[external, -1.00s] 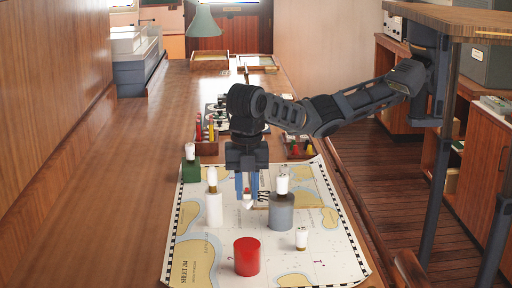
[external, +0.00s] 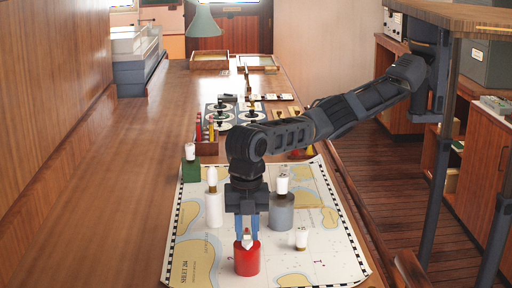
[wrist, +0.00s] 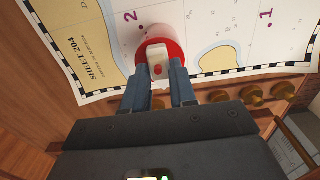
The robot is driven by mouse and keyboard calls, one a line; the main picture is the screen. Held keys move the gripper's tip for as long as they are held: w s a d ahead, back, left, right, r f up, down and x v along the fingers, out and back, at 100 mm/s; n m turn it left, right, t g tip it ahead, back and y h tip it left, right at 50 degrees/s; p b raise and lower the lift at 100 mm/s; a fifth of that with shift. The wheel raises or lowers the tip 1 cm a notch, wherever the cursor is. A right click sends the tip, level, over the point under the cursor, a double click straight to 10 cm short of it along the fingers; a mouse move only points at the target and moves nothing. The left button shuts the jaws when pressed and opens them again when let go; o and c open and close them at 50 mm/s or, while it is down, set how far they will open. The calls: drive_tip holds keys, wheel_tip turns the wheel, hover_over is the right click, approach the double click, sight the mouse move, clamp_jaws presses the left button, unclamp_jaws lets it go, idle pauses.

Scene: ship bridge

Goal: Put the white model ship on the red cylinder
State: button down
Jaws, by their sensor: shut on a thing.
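The red cylinder (external: 247,262) stands upright on the chart near its front edge. My gripper (external: 247,238) is right above the cylinder, pointing down, with its blue fingers shut on the small white model ship (external: 248,243). In the wrist view the white model ship (wrist: 157,58) lies between the fingertips (wrist: 158,72), over the top of the red cylinder (wrist: 174,48). I cannot tell whether the ship touches the cylinder's top.
A white cylinder (external: 214,210), a grey cylinder (external: 282,214) and a green block (external: 191,172) carry small white pieces. Another white piece (external: 301,239) stands on the chart (external: 325,262) right of the red cylinder. The table's left side is clear.

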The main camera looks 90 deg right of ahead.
sight(247, 234)
drive_tip(key=shift+f, duration=0.1)
drive_tip(key=c, duration=0.9)
unclamp_jaws()
wheel_tip(247, 234, up, 12)
drive_tip(key=b, duration=0.1)
drive_tip(key=shift+a, duration=0.1)
